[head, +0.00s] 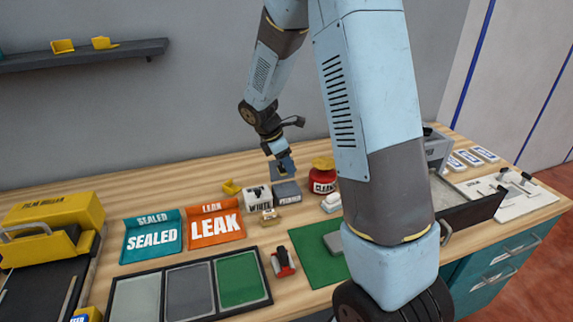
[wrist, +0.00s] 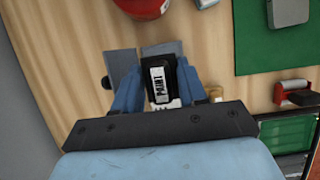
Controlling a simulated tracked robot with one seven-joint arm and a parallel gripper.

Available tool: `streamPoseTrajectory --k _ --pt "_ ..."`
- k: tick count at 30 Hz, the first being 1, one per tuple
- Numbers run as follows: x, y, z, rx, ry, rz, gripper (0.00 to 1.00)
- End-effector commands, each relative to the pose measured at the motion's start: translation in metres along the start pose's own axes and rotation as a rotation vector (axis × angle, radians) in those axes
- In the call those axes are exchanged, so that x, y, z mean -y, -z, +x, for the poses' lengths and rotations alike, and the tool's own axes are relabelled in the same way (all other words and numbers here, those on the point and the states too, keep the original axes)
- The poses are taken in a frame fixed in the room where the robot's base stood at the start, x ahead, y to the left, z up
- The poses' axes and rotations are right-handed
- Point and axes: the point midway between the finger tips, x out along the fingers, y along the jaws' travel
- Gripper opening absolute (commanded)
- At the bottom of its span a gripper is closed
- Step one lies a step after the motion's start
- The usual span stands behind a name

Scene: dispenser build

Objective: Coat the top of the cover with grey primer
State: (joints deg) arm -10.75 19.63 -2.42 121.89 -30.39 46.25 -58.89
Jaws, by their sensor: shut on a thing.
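My gripper (head: 284,164) is over the back of the bench, just above the grey primer pot (head: 287,190). In the wrist view my gripper (wrist: 157,78) is shut on a black tool with a white PAINT label (wrist: 159,84). The tool's working end is hidden. Two grey flat shapes (wrist: 121,63) lie beyond the fingertips; I cannot tell if the tool touches either. A grey block that looks like the cover (head: 334,242) lies on the green mat (head: 305,262), partly hidden by my arm. It also shows at the wrist view's top edge (wrist: 289,12).
A white paint pot (head: 257,197) stands left of the primer. A red CLEAN jar (head: 322,178) stands to its right. A red-handled tool (head: 283,262) lies left of the mat. SEALED (head: 152,238) and LEAK (head: 214,227) trays and a panel tray (head: 190,290) occupy the front left.

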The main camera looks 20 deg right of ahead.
Motion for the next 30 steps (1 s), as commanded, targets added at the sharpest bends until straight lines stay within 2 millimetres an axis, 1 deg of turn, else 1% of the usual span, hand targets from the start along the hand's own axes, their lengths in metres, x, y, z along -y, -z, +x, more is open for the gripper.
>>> streamPoseTrajectory --k 7,11,24,30 --pt "0.0 0.0 0.001 0.0 0.001 0.0 0.15" --pt "0.0 0.002 0.007 0.001 0.002 -0.001 0.15" --pt "0.0 0.017 0.043 0.001 0.006 -0.002 0.15" --pt "0.0 0.022 0.054 0.001 0.007 -0.002 0.15"
